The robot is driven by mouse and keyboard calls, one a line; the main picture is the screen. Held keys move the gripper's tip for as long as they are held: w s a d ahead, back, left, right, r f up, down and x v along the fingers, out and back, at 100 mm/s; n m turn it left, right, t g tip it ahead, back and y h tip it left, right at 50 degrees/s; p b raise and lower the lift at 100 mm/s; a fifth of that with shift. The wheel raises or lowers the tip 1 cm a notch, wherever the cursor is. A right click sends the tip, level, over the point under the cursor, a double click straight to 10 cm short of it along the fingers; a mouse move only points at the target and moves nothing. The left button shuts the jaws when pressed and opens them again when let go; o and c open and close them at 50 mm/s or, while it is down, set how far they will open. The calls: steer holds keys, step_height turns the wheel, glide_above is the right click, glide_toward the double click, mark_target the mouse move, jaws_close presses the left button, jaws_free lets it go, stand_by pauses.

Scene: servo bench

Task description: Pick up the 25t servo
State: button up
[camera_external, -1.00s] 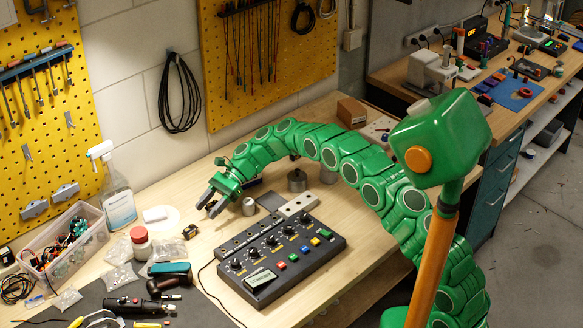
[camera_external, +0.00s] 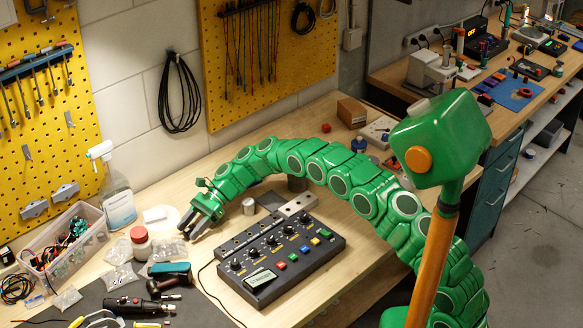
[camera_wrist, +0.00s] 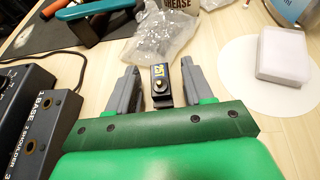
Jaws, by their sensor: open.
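The servo (camera_wrist: 161,84) is a small black block with a blue and yellow label and a brass-coloured shaft. In the wrist view it stands on the wooden bench between the two grey fingers of my gripper (camera_wrist: 160,86), nearer the right finger. Gaps show on both sides, and the fingers are open. In the external view my gripper (camera_external: 189,228) is low over the bench, left of the black control box, and its fingers hide most of the servo there.
A black control box (camera_external: 300,262) is to the right of my gripper. A clear plastic bag (camera_wrist: 165,35) lies just beyond the servo. A white block (camera_wrist: 283,54) rests on a white round pad to the right.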

steer(key=shift+s+a+f, duration=0.15)
steer(key=shift+s+a, duration=0.05)
steer(key=shift+s, duration=0.05)
jaws_close()
